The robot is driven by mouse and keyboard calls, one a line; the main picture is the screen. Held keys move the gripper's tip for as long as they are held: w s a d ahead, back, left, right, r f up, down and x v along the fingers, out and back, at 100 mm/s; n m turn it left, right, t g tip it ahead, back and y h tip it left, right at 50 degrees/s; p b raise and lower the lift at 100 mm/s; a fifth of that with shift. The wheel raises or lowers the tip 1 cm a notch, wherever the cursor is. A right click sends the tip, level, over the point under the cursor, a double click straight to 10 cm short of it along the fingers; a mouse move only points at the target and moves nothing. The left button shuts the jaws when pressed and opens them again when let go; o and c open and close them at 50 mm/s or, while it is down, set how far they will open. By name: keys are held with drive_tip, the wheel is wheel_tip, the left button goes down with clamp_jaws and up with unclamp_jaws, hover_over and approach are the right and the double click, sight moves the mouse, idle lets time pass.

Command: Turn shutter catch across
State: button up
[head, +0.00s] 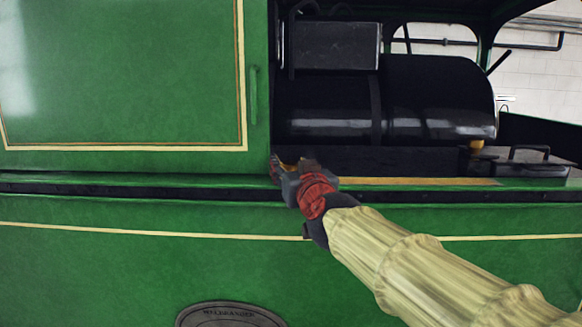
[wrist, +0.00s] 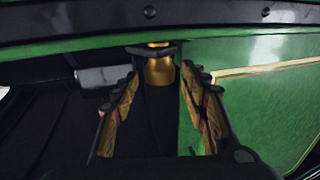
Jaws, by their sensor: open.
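A brass fitting with a dark crossbar, which looks like the shutter catch (wrist: 160,70), sits at the top centre of the wrist view. Its bar (wrist: 152,48) lies across the picture. My gripper (wrist: 163,86) is open, with its two fingers on either side below the brass; I cannot tell whether either touches it. In the head view my gripper (head: 284,167) is at the ledge by the lower right corner of the green shutter panel (head: 120,75). Only a little brass (head: 290,160) shows there; the gripper hides the rest.
A black boiler (head: 430,95) stands in the opening right of the panel. A green upright handle (head: 253,95) is on the panel's right edge. A dark rail (head: 130,192) runs along the green side below. A black lidded box (head: 525,165) is at the right.

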drive_tip(key=shift+w, duration=0.1)
drive_tip(key=shift+c, duration=0.9)
drive_tip(key=c, duration=0.9)
